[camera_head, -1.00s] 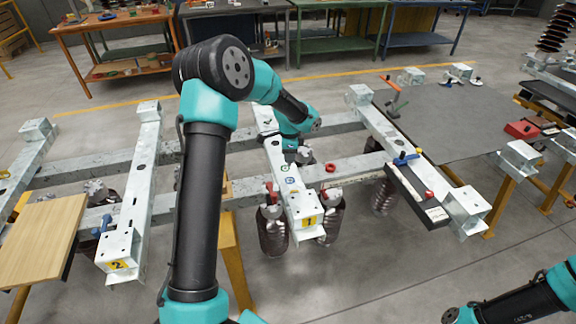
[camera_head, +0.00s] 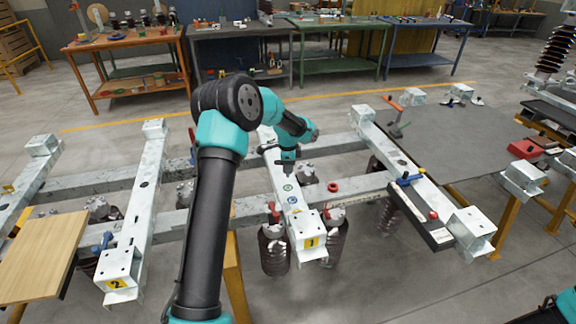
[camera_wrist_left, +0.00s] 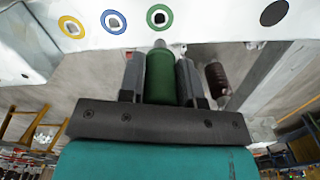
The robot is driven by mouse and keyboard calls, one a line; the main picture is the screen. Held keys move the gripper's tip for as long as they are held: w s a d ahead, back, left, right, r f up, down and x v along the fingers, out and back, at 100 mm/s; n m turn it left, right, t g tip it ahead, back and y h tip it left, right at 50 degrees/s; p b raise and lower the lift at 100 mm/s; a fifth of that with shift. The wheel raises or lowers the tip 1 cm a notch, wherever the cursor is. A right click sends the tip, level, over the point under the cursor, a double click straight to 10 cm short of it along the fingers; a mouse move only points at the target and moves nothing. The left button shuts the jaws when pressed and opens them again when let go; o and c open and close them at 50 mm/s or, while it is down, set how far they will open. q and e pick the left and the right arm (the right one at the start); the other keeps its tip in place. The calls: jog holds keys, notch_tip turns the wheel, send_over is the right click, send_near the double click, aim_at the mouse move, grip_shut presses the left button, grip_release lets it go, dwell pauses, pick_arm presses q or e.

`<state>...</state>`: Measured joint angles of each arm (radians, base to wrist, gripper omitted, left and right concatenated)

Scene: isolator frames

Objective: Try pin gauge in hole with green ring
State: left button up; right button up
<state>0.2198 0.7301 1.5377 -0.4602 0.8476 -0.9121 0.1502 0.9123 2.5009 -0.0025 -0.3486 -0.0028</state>
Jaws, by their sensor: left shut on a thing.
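My left gripper (camera_wrist_left: 160,75) is shut on the green-handled pin gauge (camera_wrist_left: 159,76). The gauge's grey tip (camera_wrist_left: 159,44) points at the pale beam, just below the green-ringed hole (camera_wrist_left: 159,17) in the left wrist view. I cannot tell whether the tip touches the beam. In the head view my left gripper (camera_head: 287,165) hangs over the beam marked 1 (camera_head: 271,149), behind the green ring (camera_head: 287,187). The gauge is hard to make out there. My right gripper is out of view; only teal arm parts show at lower right.
Blue (camera_wrist_left: 113,21) and yellow (camera_wrist_left: 71,26) rings and a plain dark hole (camera_wrist_left: 273,12) flank the green ring. Brown insulators (camera_head: 275,253) hang by the beam's front end. Beam 2 (camera_head: 143,198) stands left.

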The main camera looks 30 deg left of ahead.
aim_at(288, 183)
pick_arm(q)
jog(key=shift+f, duration=1.95)
jog(key=shift+f, duration=2.65)
dwell(0.6)
dwell(0.3)
jog(key=shift+r, duration=3.75)
jog(key=shift+d, duration=0.1)
